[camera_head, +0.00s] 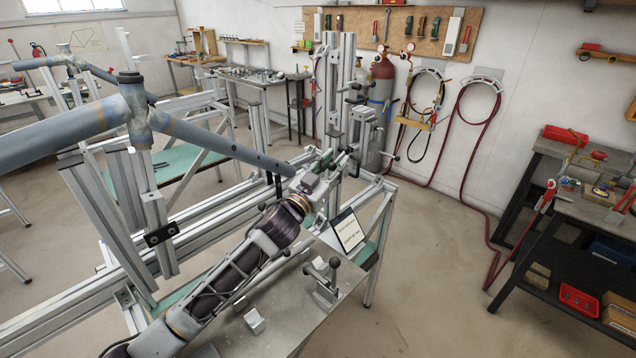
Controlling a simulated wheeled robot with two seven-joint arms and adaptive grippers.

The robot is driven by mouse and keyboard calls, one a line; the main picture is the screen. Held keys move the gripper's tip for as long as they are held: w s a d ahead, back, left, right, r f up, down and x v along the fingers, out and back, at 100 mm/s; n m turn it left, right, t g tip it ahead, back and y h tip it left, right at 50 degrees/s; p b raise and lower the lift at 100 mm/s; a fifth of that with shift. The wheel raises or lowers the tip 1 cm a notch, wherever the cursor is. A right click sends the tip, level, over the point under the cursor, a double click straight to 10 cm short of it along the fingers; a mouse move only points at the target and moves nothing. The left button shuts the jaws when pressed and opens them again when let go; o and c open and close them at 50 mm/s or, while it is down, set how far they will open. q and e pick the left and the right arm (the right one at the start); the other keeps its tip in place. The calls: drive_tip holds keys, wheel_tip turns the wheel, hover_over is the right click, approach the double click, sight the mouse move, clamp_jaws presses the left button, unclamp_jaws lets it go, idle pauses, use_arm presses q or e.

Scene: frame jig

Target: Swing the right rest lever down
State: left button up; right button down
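The grey bicycle frame (137,105) lies in the aluminium jig (190,238), and one tube runs right towards an upright post (362,135). Clamp parts and small handles with dark knobs sit around this post. I cannot tell for certain which of them is the right rest lever or how it stands. My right gripper is not in view.
A metal plate table (297,309) below my arm carries a toggle clamp (325,282) and a small block (254,321). A sign card (347,230) stands by the jig. A dark bench (570,208) with tools is at the right.

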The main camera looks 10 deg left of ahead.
use_arm(q)
drive_tip(key=v, duration=1.1)
drive_tip(key=shift+s, duration=0.35)
idle(0.4)
drive_tip(key=shift+a+f, duration=0.1)
